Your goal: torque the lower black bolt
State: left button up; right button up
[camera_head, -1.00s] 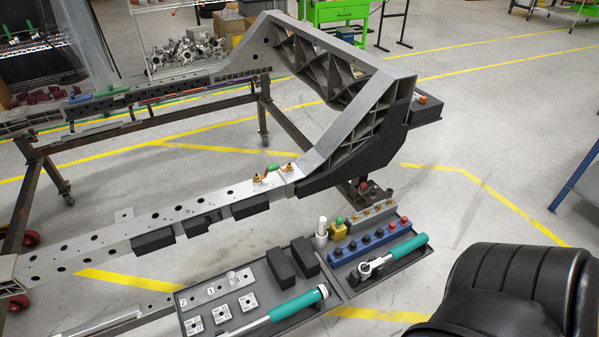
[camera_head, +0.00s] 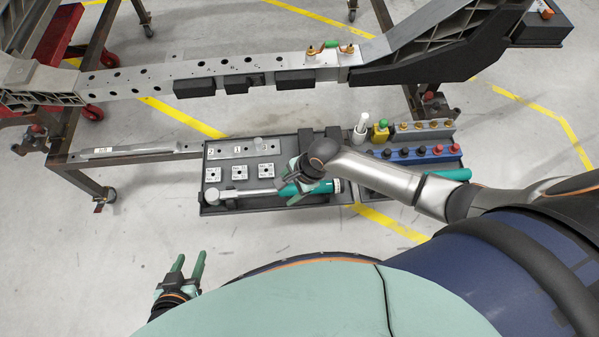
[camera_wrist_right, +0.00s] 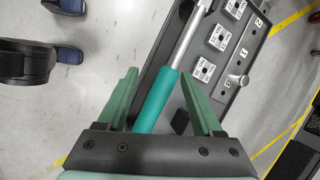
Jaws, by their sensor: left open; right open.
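A torque wrench with a teal handle (camera_head: 292,190) and a silver shaft (camera_head: 236,193) lies along the front of the black tray. It also shows in the right wrist view (camera_wrist_right: 157,98). My right gripper (camera_head: 297,178) is over the handle. In the wrist view the handle lies between the open fingers of this gripper (camera_wrist_right: 160,78), which are not closed on it. My left gripper (camera_head: 190,257) is open and empty over the floor at lower left. The chassis rail (camera_head: 215,67) spans the back, with several dark holes. I cannot pick out a lower black bolt on it.
The black tray (camera_head: 204,200) also holds several white marked blocks (camera_head: 239,171). A blue rack (camera_head: 415,160) with coloured caps, a yellow piece (camera_head: 380,133) and a white cylinder (camera_head: 361,124) stand to its right. A second teal handle (camera_head: 452,175) is partly behind my right arm.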

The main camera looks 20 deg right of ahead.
aim_at(293, 187)
jog(key=d+m, duration=0.1)
jog(key=w+d+m+h, duration=0.1)
jog(key=w+d+m+g, duration=0.1)
jog(key=d+m, duration=0.1)
jog(key=shift+w+r, duration=0.1)
jog(key=shift+r, duration=0.25)
jog(key=shift+w+d+m+h, duration=0.1)
jog(key=shift+m+h, duration=0.2)
jog(key=shift+f, duration=0.1)
jog(key=b+x, duration=0.6)
jog(key=b, duration=0.3)
jog(key=shift+f, duration=0.45)
jog(key=shift+b+x, duration=0.5)
jog(key=shift+x, duration=0.5)
jog(key=shift+a+f, duration=0.25)
jog(key=shift+f, duration=0.1)
